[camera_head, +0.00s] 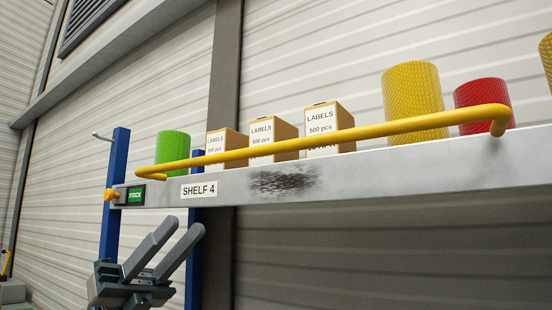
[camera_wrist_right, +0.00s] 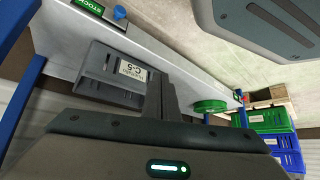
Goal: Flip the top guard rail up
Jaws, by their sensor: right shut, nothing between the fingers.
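The yellow guard rail (camera_head: 330,135) is a long bar with bent ends, running along the front of the top shelf (camera_head: 225,186) and crossing in front of the boxes. Its exact tilt is hard to tell. My left gripper (camera_head: 180,230) is below the shelf's left end, under the SHELF 4 label, with its fingers apart and nothing between them. It is apart from the rail. My right gripper (camera_wrist_right: 162,95) shows in the right wrist view, shut and empty, near a grey bin (camera_wrist_right: 100,80) labelled C-5. The rail is not seen in that view.
Label boxes (camera_head: 330,118), a green roll (camera_head: 173,148), a yellow roll (camera_head: 412,90) and a red roll (camera_head: 483,97) stand on the shelf. A blue post (camera_head: 116,180) and an orange knob (camera_head: 110,195) are at its left end. Green crates (camera_wrist_right: 265,118) show in the right wrist view.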

